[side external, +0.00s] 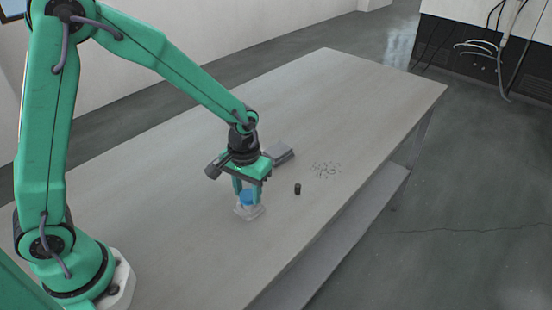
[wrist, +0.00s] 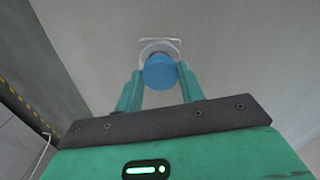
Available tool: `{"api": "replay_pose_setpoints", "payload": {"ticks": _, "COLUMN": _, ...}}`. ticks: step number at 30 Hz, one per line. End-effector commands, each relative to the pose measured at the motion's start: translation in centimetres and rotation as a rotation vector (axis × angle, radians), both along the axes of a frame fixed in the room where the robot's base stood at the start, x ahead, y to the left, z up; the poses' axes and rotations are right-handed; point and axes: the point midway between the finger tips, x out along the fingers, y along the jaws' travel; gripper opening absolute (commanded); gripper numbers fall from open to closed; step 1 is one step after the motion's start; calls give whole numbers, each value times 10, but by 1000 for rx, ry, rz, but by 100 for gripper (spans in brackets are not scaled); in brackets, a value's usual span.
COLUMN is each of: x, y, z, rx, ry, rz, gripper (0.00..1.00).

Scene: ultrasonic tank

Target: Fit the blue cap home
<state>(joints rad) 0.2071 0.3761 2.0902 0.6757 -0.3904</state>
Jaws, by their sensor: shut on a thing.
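The blue cap (side external: 247,197) is between the fingers of my gripper (side external: 248,194), which is shut on it. In the wrist view the cap (wrist: 160,72) shows as a round blue disc between the fingertips of my gripper (wrist: 159,76). A clear container (side external: 249,212) with a squarish base stands on the table directly below the cap. In the wrist view its pale rim and base (wrist: 160,45) show just beyond the cap. I cannot tell whether the cap touches the container.
The long grey table (side external: 330,110) is mostly bare. A grey block (side external: 281,154) lies behind my gripper. A small black cylinder (side external: 297,188) stands to the right, and several tiny bits (side external: 326,169) are scattered beyond it. The table's front edge is to the right.

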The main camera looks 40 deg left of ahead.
Motion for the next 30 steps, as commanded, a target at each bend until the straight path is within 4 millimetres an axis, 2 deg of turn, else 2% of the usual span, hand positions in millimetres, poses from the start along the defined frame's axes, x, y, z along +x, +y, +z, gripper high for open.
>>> {"api": "replay_pose_setpoints", "payload": {"ticks": 30, "x": 0, "y": 0, "z": -7, "rx": 0, "ry": -1, "rz": 0, "gripper": 17}}
